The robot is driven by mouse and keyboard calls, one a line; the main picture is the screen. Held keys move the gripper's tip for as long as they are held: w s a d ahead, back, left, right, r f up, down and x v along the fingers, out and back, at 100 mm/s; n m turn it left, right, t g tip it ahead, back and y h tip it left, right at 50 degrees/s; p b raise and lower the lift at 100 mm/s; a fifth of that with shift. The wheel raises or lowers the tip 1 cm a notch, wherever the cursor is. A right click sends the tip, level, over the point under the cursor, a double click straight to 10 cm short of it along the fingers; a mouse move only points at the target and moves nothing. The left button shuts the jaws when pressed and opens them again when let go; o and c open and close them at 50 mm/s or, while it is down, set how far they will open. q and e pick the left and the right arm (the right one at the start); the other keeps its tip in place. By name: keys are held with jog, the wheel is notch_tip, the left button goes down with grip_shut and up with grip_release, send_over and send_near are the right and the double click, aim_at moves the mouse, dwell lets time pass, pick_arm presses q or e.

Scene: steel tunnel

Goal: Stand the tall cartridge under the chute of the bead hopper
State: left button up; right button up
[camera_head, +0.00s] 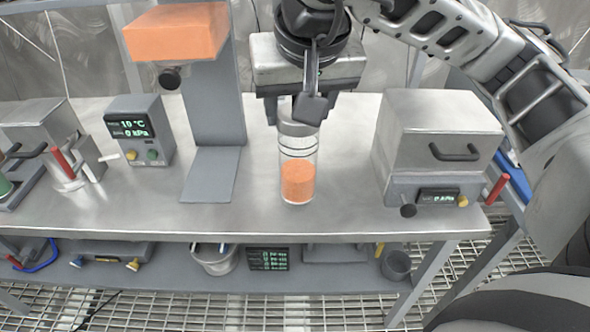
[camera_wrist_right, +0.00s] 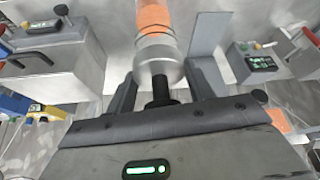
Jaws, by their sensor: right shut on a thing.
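The tall cartridge (camera_head: 298,160) is a clear cylinder with orange beads in its lower part and a metal cap. It is upright over the bench, right of the hopper's stand. I cannot tell if its base touches the bench. My right gripper (camera_head: 297,108) is shut on its capped top. The wrist view shows the cartridge's cap (camera_wrist_right: 158,58) between my right gripper's fingers (camera_wrist_right: 165,88). The bead hopper (camera_head: 176,33) is an orange box on a grey column, with a dark chute (camera_head: 171,78) under it. The space below the chute is empty. My left gripper is not in view.
The steel bench (camera_head: 330,212) has free room between the hopper's foot plate (camera_head: 210,175) and the metal box machine (camera_head: 437,145). A small display unit (camera_head: 140,130) stands left of the hopper. A device with a red handle (camera_head: 64,163) is further left.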

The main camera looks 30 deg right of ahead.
jog(key=shift+w+d, duration=0.25)
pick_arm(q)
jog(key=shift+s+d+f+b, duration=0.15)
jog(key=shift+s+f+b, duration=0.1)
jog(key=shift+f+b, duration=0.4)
pick_arm(e)
jog(key=w+d+f, duration=0.8)
jog(key=d+f, duration=0.2)
jog(key=f, duration=0.2)
jog(key=shift+w+f, duration=0.3)
jog(key=shift+f, duration=0.15)
jog(key=o, duration=1.2)
jog(key=shift+f, duration=0.1)
jog(key=o, duration=0.4)
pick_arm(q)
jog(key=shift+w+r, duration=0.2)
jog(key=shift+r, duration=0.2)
